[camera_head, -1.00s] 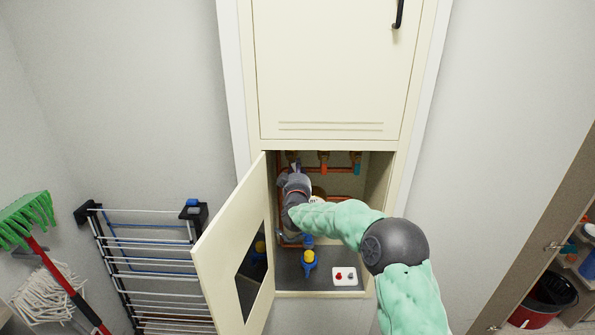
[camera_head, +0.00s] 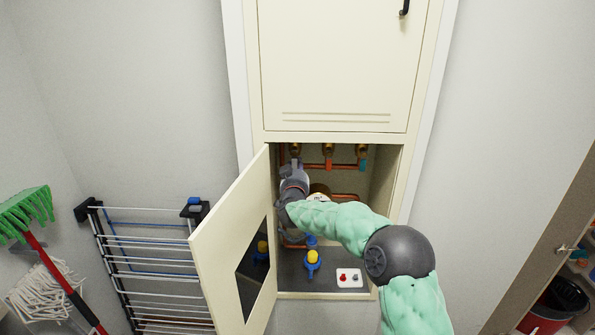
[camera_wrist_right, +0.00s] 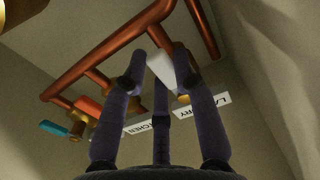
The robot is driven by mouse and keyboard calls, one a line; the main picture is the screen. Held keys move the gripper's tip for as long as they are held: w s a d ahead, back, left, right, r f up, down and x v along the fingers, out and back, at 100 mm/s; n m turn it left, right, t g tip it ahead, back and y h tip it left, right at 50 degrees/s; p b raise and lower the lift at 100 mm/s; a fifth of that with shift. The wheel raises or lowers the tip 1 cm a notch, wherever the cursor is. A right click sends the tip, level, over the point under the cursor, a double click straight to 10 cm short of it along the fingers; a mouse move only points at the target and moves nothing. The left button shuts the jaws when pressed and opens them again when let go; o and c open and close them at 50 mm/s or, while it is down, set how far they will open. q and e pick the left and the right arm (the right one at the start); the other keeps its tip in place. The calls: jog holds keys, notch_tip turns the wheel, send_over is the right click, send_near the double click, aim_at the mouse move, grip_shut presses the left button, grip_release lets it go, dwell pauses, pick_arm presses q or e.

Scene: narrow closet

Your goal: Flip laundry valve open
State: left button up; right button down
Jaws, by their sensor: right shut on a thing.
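The laundry valve has a pale grey-white handle (camera_wrist_right: 161,68), close to a tag reading "LAUNDRY" (camera_wrist_right: 203,104). It sits on a copper pipe in the wrist view. My right gripper (camera_wrist_right: 162,62) is shut on this handle, with dark fingers on both sides. In the head view my right gripper (camera_head: 296,168) is inside the open lower cabinet, at the leftmost brass valve (camera_head: 296,148). Gripper and wrist hide most of that handle there. My left gripper is not in view.
Beside it are valves with an orange handle (camera_head: 329,164) and a teal handle (camera_head: 362,165). The cabinet door (camera_head: 232,235) stands open at the left. A blue-and-yellow fitting (camera_head: 312,261) and a white switch plate (camera_head: 349,278) are low in the cabinet. A drying rack (camera_head: 150,265) stands left.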

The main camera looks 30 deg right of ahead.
jog(key=c, duration=1)
grip_release()
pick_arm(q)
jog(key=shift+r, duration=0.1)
pick_arm(e)
jog(key=shift+o, duration=0.2)
